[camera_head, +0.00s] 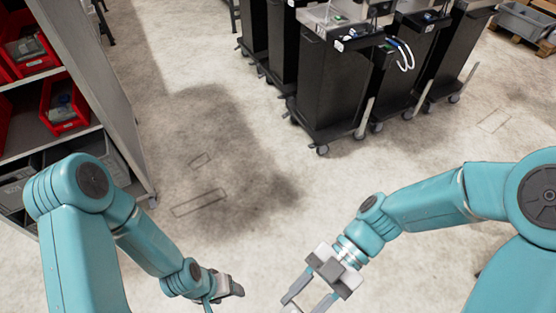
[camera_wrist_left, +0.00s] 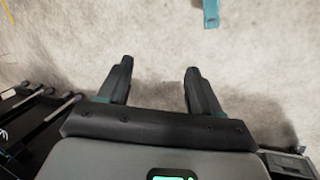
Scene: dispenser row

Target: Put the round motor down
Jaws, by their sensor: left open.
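I see no round motor in either view. My left gripper (camera_head: 232,289) is low in the middle of the head view, at the end of the arm from the left.
Several black wheeled carts (camera_head: 330,85) stand at the top centre and right. A shelf (camera_head: 95,75) with red bins (camera_head: 62,105) is at the left. A grey crate (camera_head: 525,22) on a pallet is at the far right. The concrete floor (camera_head: 240,150) between is clear.

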